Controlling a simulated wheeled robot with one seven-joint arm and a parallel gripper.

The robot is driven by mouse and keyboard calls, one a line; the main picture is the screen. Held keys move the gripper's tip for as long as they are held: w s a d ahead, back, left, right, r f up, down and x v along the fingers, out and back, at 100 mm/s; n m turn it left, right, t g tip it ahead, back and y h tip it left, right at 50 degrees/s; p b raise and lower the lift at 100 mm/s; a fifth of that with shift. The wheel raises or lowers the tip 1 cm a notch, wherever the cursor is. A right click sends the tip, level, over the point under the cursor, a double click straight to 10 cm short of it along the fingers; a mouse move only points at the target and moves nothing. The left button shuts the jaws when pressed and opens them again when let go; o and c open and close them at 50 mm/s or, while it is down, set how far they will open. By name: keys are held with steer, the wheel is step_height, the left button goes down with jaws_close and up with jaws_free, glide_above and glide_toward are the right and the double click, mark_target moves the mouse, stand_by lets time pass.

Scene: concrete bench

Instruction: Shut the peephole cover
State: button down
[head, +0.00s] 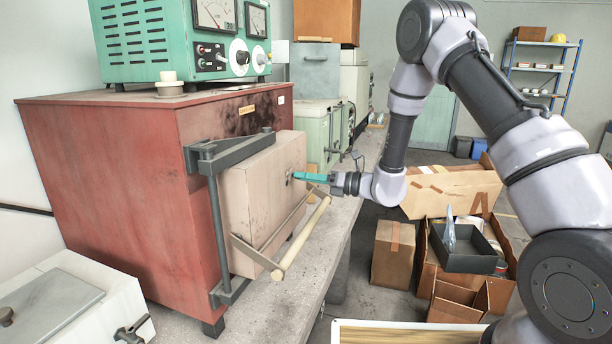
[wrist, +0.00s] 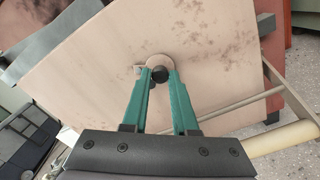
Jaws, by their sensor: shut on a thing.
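The peephole cover (wrist: 158,60) is a small pale disc on the face of the blocky beige furnace door (head: 250,190). A black knob (wrist: 160,75) stands out from it. My gripper (wrist: 159,73), with teal fingers, is shut on this knob, one fingertip on each side. In the head view my gripper (head: 294,176) reaches the door face from the right, and the fingers hide most of the cover. I cannot tell how much of the peephole the disc covers.
A handle bar (head: 301,240) on metal arms juts from the door below my gripper. The red furnace (head: 120,180) stands on the concrete bench (head: 320,240). A green meter box (head: 150,45) sits on top. Cardboard boxes (head: 394,250) lie on the floor at right.

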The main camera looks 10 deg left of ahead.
steer(key=m, duration=0.2)
steer(key=f+m, duration=0.1)
steer(key=m, duration=0.1)
steer(key=s+m, duration=0.1)
steer(key=m, duration=0.1)
steer(key=shift+a+f+m, duration=0.1)
steer(key=shift+f+m, duration=0.05)
steer(key=shift+m, duration=0.15)
steer(key=m, duration=0.2)
steer(key=s+m, duration=0.1)
steer(key=m, duration=0.3)
steer(key=shift+s+a+f, duration=0.2)
steer(key=shift+s, duration=0.1)
steer(key=c, duration=0.7)
jaws_free()
steer(key=v, duration=1)
steer(key=shift+s+d, duration=0.1)
steer(key=shift+d, duration=0.25)
